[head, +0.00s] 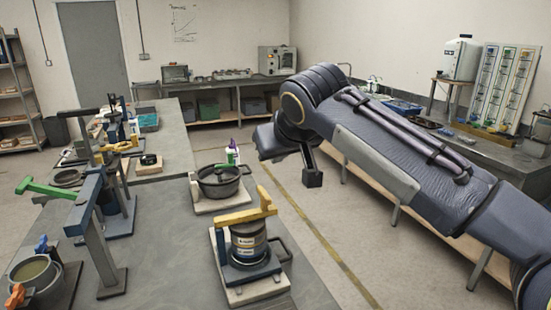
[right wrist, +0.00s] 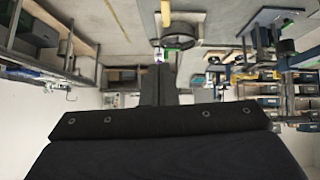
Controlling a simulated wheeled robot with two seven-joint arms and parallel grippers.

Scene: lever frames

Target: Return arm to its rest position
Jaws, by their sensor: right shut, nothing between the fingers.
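My right arm reaches in from the right in the head view, raised over the aisle beside the bench. My right gripper (head: 312,178) hangs at its far end, shut and empty, apart from the bench. In the right wrist view its dark fingers (right wrist: 158,88) are together. The nearest lever frame (head: 243,240), with a yellow lever (head: 246,217), stands on the front bench left of the arm. Another lever frame with a green lever (head: 45,189) stands at the left. My left gripper is not in view.
A side bench (head: 485,152) with bottles and a panel runs along the right wall, partly behind my arm. The floor aisle (head: 290,205) is clear.

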